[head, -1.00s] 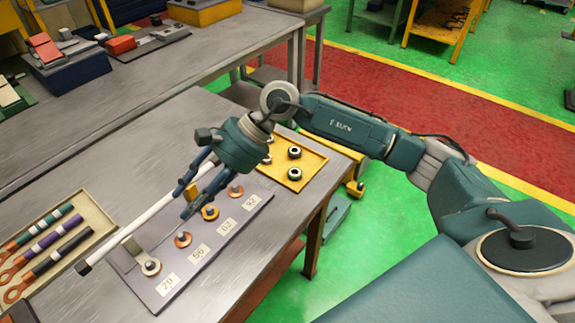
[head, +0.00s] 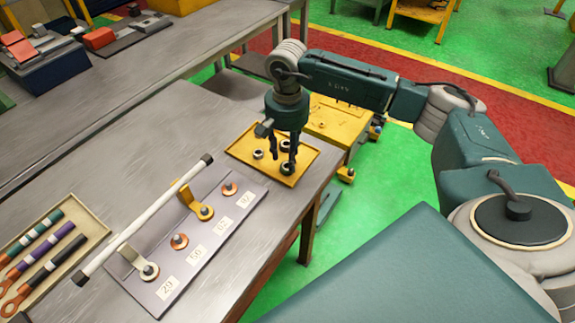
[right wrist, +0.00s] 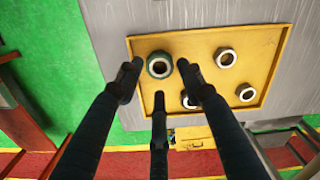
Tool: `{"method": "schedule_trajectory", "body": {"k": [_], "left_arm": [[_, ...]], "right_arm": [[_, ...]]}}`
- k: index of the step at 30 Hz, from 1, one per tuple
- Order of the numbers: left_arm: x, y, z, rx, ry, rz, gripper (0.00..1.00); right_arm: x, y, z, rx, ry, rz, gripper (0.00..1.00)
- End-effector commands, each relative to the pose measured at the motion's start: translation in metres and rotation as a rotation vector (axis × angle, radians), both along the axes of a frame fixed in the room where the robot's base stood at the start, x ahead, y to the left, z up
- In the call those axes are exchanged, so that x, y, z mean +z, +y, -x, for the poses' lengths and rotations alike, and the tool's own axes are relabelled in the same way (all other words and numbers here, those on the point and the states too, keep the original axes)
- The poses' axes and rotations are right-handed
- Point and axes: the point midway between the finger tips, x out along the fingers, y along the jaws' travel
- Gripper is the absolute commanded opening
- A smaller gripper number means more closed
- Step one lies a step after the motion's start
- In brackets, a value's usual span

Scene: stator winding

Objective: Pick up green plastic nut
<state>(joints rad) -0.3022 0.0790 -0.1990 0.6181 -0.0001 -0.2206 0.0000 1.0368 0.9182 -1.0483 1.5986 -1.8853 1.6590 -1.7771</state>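The green plastic nut (right wrist: 159,65) is a dark green ring with a pale centre, lying in the yellow tray (right wrist: 205,37). In the right wrist view it sits between the fingertips of my right gripper (right wrist: 160,74), with a gap to each finger. In the head view the green nut (head: 287,168) is at the tray's near right side, just under the fingers. My right gripper (head: 283,157) points down over the tray (head: 243,154), open and empty. Whether the fingertips reach down beside the nut is hard to tell. My left gripper is not in view.
Several other nuts, such as one pale nut (right wrist: 226,57), lie in the tray close to the fingers. A board with terminals and number labels (head: 165,288) and a white rod (head: 130,231) are left of the tray. A beige tray (head: 92,218) holds coloured cables.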

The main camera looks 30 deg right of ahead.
Motion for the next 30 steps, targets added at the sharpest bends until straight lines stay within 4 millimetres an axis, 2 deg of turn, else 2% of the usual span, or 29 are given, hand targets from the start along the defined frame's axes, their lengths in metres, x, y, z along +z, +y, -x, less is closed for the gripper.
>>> {"method": "schedule_trajectory", "body": {"k": [1, 3, 7, 16, 20, 21, 30], "left_arm": [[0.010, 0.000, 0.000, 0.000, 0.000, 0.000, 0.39], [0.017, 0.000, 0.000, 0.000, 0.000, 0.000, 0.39], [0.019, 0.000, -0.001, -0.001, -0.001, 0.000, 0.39], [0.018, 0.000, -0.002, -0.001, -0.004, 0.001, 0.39], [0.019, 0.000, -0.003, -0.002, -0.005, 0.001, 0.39], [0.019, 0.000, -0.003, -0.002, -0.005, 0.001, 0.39], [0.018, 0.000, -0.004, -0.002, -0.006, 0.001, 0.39]], "right_arm": [[-0.005, -0.001, 0.002, -0.001, 0.007, 0.000, 0.38], [-0.016, -0.002, 0.002, -0.001, 0.008, 0.001, 0.38], [-0.033, -0.001, 0.000, 0.000, 0.004, -0.002, 0.38], [-0.039, -0.001, 0.000, 0.001, 0.000, -0.001, 0.38], [-0.039, -0.001, 0.000, 0.000, 0.000, -0.001, 0.12], [-0.039, -0.001, 0.000, 0.000, 0.000, -0.001, 0.09], [-0.038, -0.001, -0.001, 0.000, 0.000, -0.001, 0.09]]}}
